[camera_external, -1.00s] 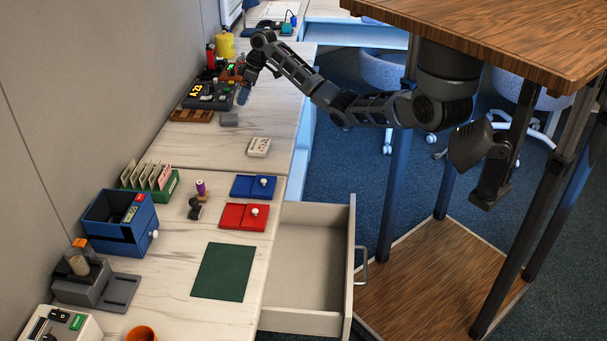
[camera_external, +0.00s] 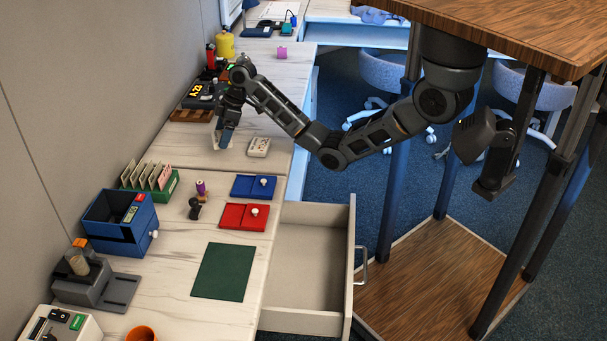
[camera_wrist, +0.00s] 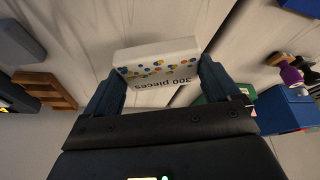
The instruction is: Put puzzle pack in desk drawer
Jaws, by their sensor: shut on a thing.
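The puzzle pack is a white box with coloured dots and the words "300 pieces" (camera_wrist: 158,58). My gripper (camera_wrist: 163,70) is shut on it, with one finger on each side in the wrist view. In the external view my gripper (camera_external: 225,143) points down over the far part of the desk; a white strip of the pack (camera_external: 214,131) shows beside it and the rest is hidden. The desk drawer (camera_external: 310,258) is pulled open at the front right of the desk, and its visible floor is empty.
Another white patterned box (camera_external: 258,147) lies just right of my gripper. Blue (camera_external: 254,187) and red (camera_external: 242,217) trays, a dark green mat (camera_external: 224,271), a blue organizer (camera_external: 112,238) and a green card stand (camera_external: 152,184) occupy the near desk. The aisle side is open.

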